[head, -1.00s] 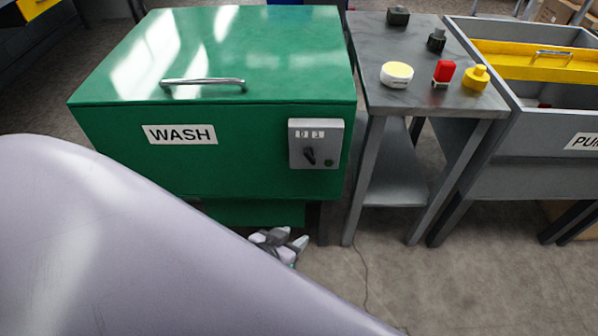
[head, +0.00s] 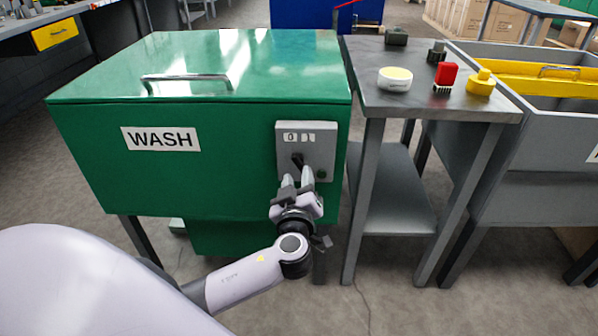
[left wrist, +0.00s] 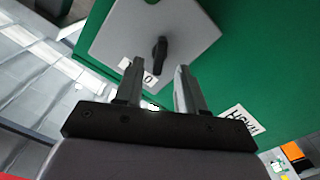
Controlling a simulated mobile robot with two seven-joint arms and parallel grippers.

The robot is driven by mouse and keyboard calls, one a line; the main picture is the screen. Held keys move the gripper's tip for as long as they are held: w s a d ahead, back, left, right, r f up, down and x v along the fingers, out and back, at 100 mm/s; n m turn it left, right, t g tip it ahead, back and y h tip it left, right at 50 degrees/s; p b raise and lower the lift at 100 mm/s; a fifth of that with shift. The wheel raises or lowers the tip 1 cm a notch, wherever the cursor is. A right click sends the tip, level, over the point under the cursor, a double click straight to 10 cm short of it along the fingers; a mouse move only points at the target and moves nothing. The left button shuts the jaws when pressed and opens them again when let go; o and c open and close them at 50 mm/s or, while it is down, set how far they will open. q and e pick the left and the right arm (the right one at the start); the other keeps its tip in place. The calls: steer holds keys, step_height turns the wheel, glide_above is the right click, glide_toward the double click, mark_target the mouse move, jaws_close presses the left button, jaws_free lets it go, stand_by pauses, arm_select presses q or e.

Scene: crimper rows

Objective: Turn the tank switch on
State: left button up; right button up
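The tank switch is a grey plate (head: 319,145) on the front of the green wash tank (head: 90,165), with a black knob (head: 298,158) below the marks 0 and 1. In the left wrist view the black knob (left wrist: 159,54) has its end towards the 0; a finger seems to hide the 1. My left gripper (head: 297,180) is in front of the plate, just below the knob in the head view. In the left wrist view its two fingers (left wrist: 157,76) are apart with nothing gripped. Whether they touch the plate I cannot tell. My right gripper is not in view.
The tank lid with its handle (head: 187,79) is closed. A grey tank (head: 545,160) stands at the right.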

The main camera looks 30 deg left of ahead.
mark_target(299, 168)
arm_select(q)
steer(key=shift+x, duration=2.15)
jaws_close()
steer(key=shift+f, duration=0.1)
